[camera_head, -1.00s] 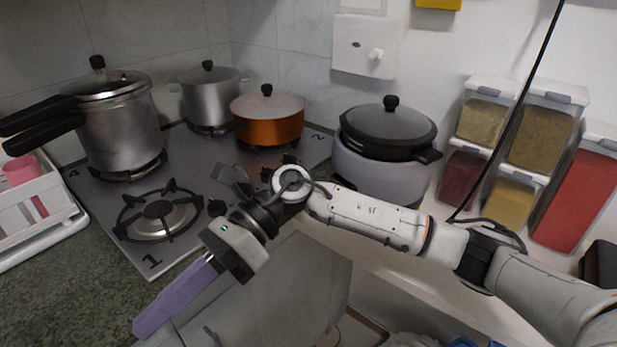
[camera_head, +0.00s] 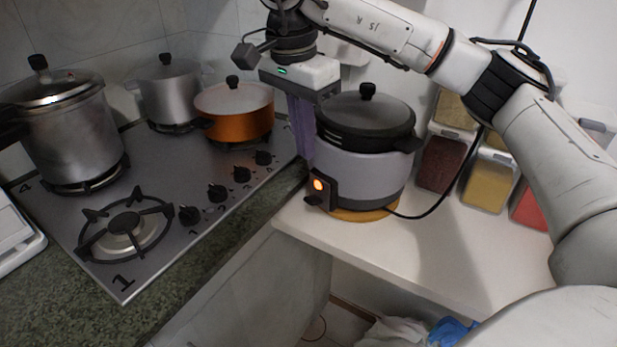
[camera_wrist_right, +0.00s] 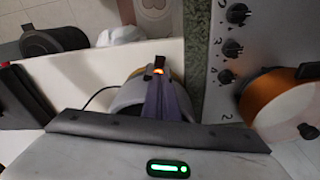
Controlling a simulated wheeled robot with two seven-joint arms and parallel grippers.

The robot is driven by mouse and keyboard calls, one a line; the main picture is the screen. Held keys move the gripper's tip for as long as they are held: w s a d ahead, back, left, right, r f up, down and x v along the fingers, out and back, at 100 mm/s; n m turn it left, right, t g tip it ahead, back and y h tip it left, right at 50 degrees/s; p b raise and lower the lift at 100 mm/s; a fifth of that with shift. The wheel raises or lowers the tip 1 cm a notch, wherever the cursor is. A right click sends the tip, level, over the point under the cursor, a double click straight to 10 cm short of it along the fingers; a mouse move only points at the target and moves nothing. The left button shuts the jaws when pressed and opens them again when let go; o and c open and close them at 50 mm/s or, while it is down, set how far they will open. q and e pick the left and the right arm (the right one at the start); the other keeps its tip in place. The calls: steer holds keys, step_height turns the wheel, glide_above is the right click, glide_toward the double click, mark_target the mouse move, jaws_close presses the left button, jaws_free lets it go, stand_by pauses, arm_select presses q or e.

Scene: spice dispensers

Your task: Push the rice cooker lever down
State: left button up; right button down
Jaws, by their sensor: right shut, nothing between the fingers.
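The rice cooker (camera_head: 360,178) stands on the white counter, with a grey body, a black pot section and a dark lid. On its front left is a black switch box with a lit orange light, and a small dark lever (camera_head: 313,200) sticks out low on it. My right gripper (camera_head: 304,155) is shut and empty, its purple fingers pointing down beside the cooker's left side, above the lever. In the right wrist view the purple fingers (camera_wrist_right: 166,105) overlap the cooker body (camera_wrist_right: 126,98), close to the orange light. I cannot tell whether they touch it. My left gripper is out of view.
The stove (camera_head: 165,185) with its knobs lies left of the cooker, bearing an orange pot (camera_head: 240,122) and steel pots. Spice dispensers (camera_head: 487,185) stand to the right. A black cord runs from the cooker. The counter in front is clear.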

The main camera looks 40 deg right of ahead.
mark_target(310, 198)
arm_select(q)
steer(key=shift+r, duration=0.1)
arm_select(e)
steer(key=f, duration=0.6)
steer(key=d+f, duration=0.1)
steer(key=f, duration=0.3)
steer(key=shift+w+d, duration=0.1)
steer(key=shift+w, duration=0.1)
